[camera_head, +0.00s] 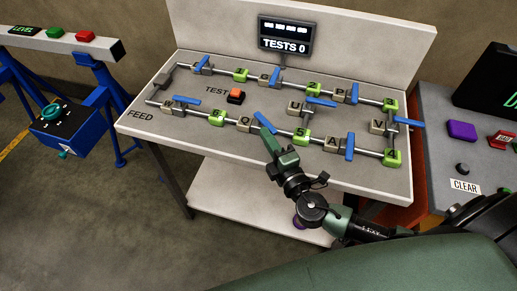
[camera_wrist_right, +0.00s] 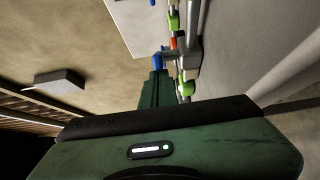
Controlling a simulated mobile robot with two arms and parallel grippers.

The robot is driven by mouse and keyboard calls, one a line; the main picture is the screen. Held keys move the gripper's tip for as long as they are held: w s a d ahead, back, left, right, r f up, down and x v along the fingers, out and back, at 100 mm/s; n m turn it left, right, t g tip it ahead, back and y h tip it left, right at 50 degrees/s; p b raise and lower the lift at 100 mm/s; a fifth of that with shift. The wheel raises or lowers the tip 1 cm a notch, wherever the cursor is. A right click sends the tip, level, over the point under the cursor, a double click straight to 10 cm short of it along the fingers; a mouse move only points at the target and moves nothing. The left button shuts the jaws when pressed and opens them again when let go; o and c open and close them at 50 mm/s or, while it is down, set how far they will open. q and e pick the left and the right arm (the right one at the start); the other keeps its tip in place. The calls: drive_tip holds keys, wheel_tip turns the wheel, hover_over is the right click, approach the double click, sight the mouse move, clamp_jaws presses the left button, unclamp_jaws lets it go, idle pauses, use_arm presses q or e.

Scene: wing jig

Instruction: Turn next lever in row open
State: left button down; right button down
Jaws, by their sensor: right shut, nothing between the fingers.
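A pipe rig with lettered blocks and blue levers lies on the grey table (camera_head: 150,117). In the front row, the W lever (camera_head: 184,100) points right, roughly along the pipe. The U lever (camera_head: 321,102) and V lever (camera_head: 409,122) sit farther right. In the right wrist view, the gripper (camera_wrist_right: 156,80) points at a blue lever (camera_wrist_right: 157,60). My left gripper is out of view.
A back row has more blue levers (camera_head: 201,62) and green blocks (camera_head: 240,75). An orange TEST button (camera_head: 236,95) sits between the rows. A display (camera_head: 286,37) reads TESTS 0. A grey console (camera_head: 465,150) with a CLEAR label stands at right.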

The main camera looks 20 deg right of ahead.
sight(277, 133)
drive_tip(key=shift+d+f+n+y+b, duration=0.3)
drive_tip(key=shift+d+n+y+b, duration=0.2)
drive_tip(key=shift+y, duration=0.3)
drive_tip(key=shift+w+d+b, duration=0.1)
drive_tip(key=shift+d+b, duration=0.1)
drive_tip(key=shift+b, duration=0.15)
drive_tip(key=shift+w+d+b, duration=0.2)
drive_tip(key=shift+d+b, duration=0.2)
drive_tip(key=shift+b, duration=0.15)
drive_tip(key=shift+d+r+b, duration=0.15)
drive_tip(key=shift+d+b, duration=0.1)
drive_tip(key=shift+b, duration=0.05)
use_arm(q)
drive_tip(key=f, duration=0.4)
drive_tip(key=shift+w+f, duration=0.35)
use_arm(e)
drive_tip(key=shift+d, duration=0.2)
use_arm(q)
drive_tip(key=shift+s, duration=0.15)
